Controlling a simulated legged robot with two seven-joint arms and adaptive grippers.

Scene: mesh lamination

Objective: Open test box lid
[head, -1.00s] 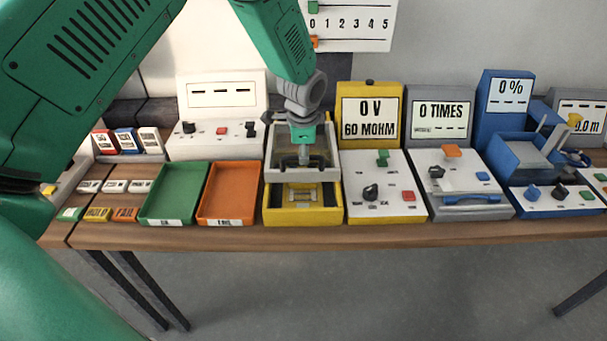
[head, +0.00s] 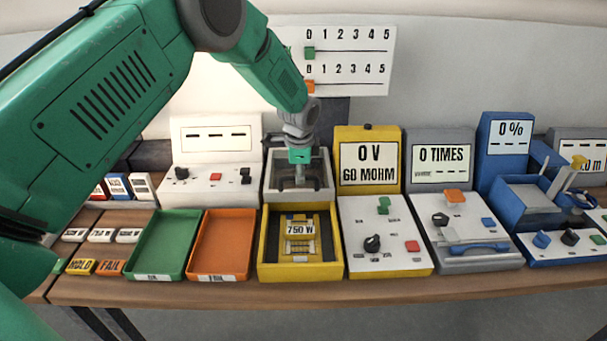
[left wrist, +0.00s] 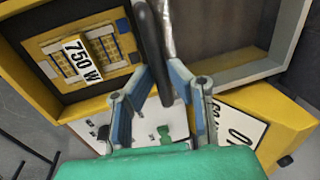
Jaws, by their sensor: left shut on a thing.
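The yellow test box (head: 263,245) stands in the middle of the table. Its grey-framed lid (head: 290,197) is raised and stands up behind the open box. Inside lies a yellow item with a "750 W" label (head: 300,229). My left gripper (head: 299,184) is at the lid and shut on its dark handle, partly hidden in the head view. In the left wrist view, the gripper's fingers (left wrist: 160,74) are around the dark handle bar (left wrist: 150,42), with the lid frame (left wrist: 288,38) to the right. My right gripper is not in view.
A green tray (head: 134,262) and an orange tray (head: 195,258) lie left of the box. A yellow meter (head: 367,158) with a control panel stands close on the right, with a grey and a blue station beyond. A slider board (head: 380,60) hangs behind.

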